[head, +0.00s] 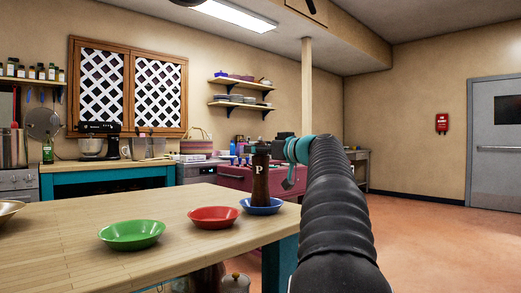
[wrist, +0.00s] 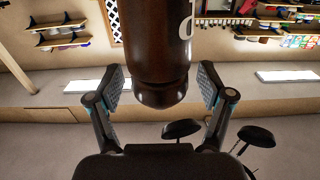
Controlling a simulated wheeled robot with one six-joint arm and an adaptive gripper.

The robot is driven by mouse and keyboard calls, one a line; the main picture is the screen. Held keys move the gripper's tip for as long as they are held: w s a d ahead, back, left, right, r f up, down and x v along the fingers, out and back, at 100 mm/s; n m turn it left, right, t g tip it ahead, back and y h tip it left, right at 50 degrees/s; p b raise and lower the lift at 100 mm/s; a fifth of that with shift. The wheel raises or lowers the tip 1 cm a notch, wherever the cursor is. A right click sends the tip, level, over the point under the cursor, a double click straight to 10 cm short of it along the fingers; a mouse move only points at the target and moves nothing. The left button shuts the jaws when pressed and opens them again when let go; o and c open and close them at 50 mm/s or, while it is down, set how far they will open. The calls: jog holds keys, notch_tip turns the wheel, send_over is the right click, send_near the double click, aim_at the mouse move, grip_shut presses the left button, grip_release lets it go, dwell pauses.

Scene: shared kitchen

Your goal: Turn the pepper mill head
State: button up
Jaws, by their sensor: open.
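The pepper mill (head: 260,182) is a tall dark brown mill with a white "P", standing upright near the table's far right corner, at the blue dish. I cannot tell whether its base is in the dish or behind it. My gripper (head: 291,148) is at the height of the mill's top, to its right in the head view. In the wrist view the mill (wrist: 157,38) appears upside down, with its rounded head (wrist: 161,95) low between the fingers. My gripper (wrist: 163,84) is open, with a visible gap on each side of the head.
The wooden table (head: 60,245) also holds a blue dish (head: 262,210), a red dish (head: 212,217) and a green dish (head: 132,235). A counter with a mixer (head: 98,140) and a reddish-pink unit (head: 235,178) stand behind. The floor on the right (head: 440,240) is clear.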

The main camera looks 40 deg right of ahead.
jog(key=c, duration=1.2)
jog(key=shift+f+m+h+b, duration=0.15)
jog(key=shift+m+h+b, duration=0.15)
jog(key=shift+h+b, duration=0.25)
jog(key=shift+a+f+m+h+b, duration=0.1)
jog(key=shift+m+h+b, duration=0.5)
jog(key=shift+h+b, duration=0.25)
jog(key=h, duration=0.1)
jog(key=m+h, duration=0.1)
jog(key=shift+r+h+b, duration=0.2)
jog(key=shift+h+b, duration=0.1)
jog(key=shift+b, duration=0.05)
jog(key=shift+r+m+g+h+p, duration=0.2)
jog(key=shift+m+g+h+p, duration=0.6)
jog(key=shift+m+h+p, duration=0.65)
jog(key=shift+f+m+g+h+p, duration=0.25)
jog(key=shift+m+h+p, duration=0.35)
jog(key=shift+h, duration=0.45)
jog(key=o, duration=1.2)
jog(key=shift+r, duration=0.1)
